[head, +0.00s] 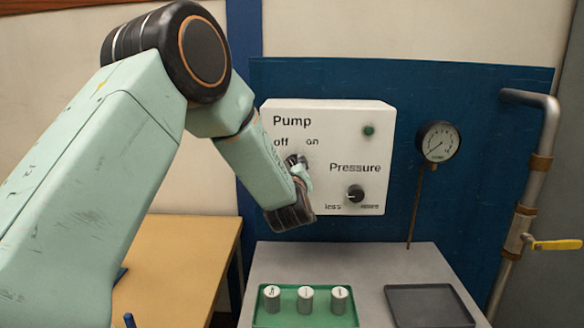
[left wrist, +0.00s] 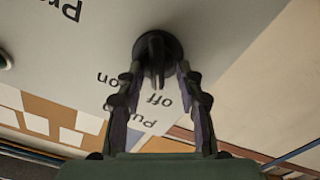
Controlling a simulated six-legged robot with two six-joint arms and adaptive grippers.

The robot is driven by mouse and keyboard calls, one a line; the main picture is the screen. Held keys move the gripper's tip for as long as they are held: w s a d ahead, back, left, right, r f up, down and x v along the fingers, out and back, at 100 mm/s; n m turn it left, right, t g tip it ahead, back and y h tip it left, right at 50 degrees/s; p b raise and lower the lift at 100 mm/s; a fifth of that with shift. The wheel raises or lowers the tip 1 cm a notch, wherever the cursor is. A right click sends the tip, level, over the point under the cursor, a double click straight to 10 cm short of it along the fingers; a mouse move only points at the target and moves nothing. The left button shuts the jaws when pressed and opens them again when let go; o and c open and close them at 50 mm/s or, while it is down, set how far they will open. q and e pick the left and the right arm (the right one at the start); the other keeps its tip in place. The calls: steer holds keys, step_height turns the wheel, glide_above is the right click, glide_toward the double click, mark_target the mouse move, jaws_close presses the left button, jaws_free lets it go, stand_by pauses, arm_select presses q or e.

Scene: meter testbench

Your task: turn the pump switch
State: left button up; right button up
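The white control box (head: 323,120) hangs on a blue panel and carries the words Pump, off, on and Pressure. The black pump switch (head: 292,159) sits under the off and on labels, partly hidden by my left gripper (head: 302,174). In the left wrist view, upside down, the pump switch (left wrist: 156,47) is a round knob with a raised bar. The bar's lower end points toward the word off. My left gripper's two fingers (left wrist: 158,75) stand apart on either side of the bar, with gaps visible. My right gripper is out of view.
A pressure knob (head: 355,193) and green lamp (head: 368,130) are on the box. A gauge (head: 438,141) and a pipe with yellow handle (head: 557,244) stand right. Below, a green tray (head: 262,319) holds three cylinders, beside an empty dark tray (head: 428,306).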

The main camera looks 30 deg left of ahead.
arm_select(q)
steer(key=shift+w+d, duration=0.1)
steer(key=shift+d, duration=0.15)
steer(key=c, duration=0.4)
steer(key=shift+a, duration=0.15)
jaws_close()
steer(key=shift+r, duration=0.1)
